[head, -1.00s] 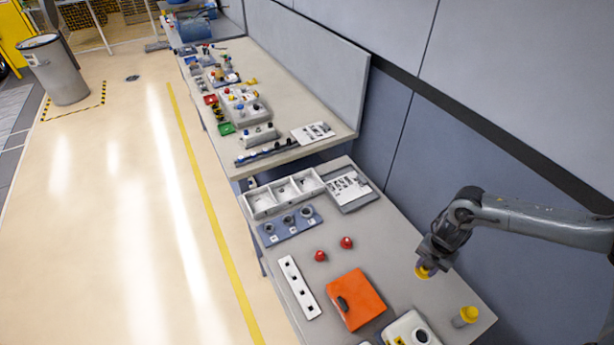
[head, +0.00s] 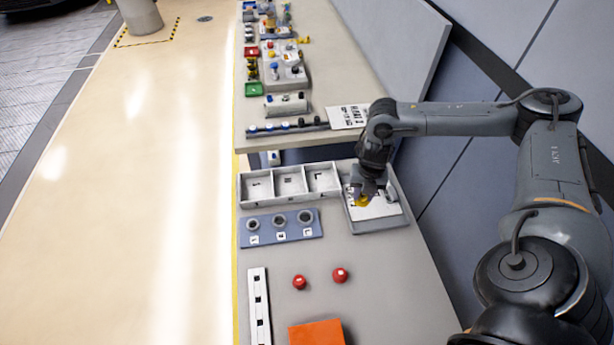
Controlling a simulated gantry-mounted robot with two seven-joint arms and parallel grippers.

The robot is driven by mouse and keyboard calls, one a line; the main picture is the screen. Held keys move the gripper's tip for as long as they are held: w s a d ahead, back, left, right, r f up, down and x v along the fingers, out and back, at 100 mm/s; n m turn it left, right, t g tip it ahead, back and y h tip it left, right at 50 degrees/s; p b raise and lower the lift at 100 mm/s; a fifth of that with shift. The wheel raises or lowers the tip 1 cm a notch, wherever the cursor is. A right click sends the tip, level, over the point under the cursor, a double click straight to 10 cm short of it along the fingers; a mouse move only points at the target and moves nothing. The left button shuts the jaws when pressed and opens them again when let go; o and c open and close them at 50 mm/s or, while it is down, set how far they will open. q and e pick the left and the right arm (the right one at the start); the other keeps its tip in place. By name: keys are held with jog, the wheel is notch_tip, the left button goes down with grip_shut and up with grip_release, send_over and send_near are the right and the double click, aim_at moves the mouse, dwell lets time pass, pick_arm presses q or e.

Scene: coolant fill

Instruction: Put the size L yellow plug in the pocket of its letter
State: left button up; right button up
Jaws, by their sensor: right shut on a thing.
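My right gripper (head: 366,190) is shut on a yellow plug (head: 362,201), whose lower part shows below the fingers. It is over the grey tray with a printed white card (head: 385,209). The plug's size mark cannot be read. Left of it is a white tray with three open pockets (head: 289,199); each pocket floor bears a small dark letter, too small to read surely. The pockets look empty. In front of it lies a blue-grey block with three round sockets and small white labels (head: 266,240). My left gripper is not in view.
Two red plugs (head: 299,282) (head: 340,275) stand on the grey bench (head: 385,280). A white strip with square holes (head: 259,305) and an orange case (head: 316,334) are nearer. A second bench (head: 330,90) with many parts lies beyond. The bench's right middle is clear.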

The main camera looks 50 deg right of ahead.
jog(key=w+d+f+b, duration=0.1)
jog(key=w+f, duration=0.1)
jog(key=w, duration=0.3)
jog(key=w+d+f+b, duration=0.1)
jog(key=w+f, duration=0.1)
jog(key=w, duration=0.3)
jog(key=w+d+f+b, duration=0.1)
jog(key=w+f+b, duration=0.1)
jog(key=w, duration=0.3)
jog(key=shift+w+d+f, duration=0.15)
jog(key=shift+w, duration=0.2)
jog(key=shift+f+b, duration=1.3)
jog(key=shift+f, duration=0.8)
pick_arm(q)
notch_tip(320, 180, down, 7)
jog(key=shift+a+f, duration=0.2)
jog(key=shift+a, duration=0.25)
pick_arm(e)
jog(key=o, duration=1.1)
jog(key=shift+c, duration=0.2)
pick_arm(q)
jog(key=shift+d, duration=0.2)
